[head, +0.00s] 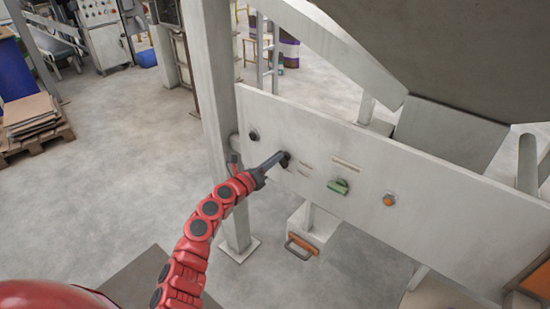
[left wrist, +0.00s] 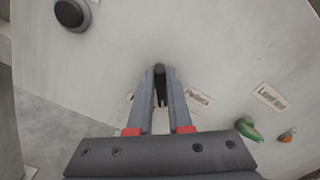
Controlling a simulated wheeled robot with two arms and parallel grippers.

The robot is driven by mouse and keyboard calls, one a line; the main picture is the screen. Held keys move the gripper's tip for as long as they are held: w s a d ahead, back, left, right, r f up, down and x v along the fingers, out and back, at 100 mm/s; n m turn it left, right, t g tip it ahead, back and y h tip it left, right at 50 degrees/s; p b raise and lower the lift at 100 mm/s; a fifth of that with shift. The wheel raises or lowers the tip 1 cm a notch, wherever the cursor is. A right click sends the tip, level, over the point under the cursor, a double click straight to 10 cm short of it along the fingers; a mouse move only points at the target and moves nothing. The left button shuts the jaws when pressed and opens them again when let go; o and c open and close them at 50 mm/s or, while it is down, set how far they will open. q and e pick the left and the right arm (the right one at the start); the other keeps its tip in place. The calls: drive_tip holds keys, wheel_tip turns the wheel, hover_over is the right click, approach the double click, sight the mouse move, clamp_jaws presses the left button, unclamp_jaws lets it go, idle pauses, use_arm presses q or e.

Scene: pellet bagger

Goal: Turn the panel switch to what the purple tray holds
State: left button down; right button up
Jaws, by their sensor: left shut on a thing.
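The pale panel (head: 330,150) carries a dark switch knob (head: 286,156). My left gripper (head: 279,160) reaches in from the left and is shut on this knob. In the left wrist view the dark knob (left wrist: 160,73) sits between the two grey fingertips (left wrist: 161,82). A small label to its right (left wrist: 197,96) seems to read "Pellets". Another label is partly hidden behind the left finger, so I cannot read it. I see no purple tray in either view. My right gripper is not in view.
The panel also has a round black knob (head: 253,135), a green handle (head: 338,187) and an orange button (head: 389,200). A grey post (head: 212,90) stands left of it. A box with an orange handle (head: 301,246) is below. Open floor lies to the left.

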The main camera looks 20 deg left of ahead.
use_arm(q)
drive_tip(key=shift+a+f+n, duration=0.1)
drive_tip(key=shift+n, duration=0.7)
drive_tip(key=c, duration=0.8)
unclamp_jaws()
drive_tip(key=shift+c, duration=0.2)
drive_tip(key=b+v, duration=0.2)
drive_tip(key=v, duration=1.5)
drive_tip(key=shift+s, duration=0.15)
drive_tip(key=shift+a, duration=0.1)
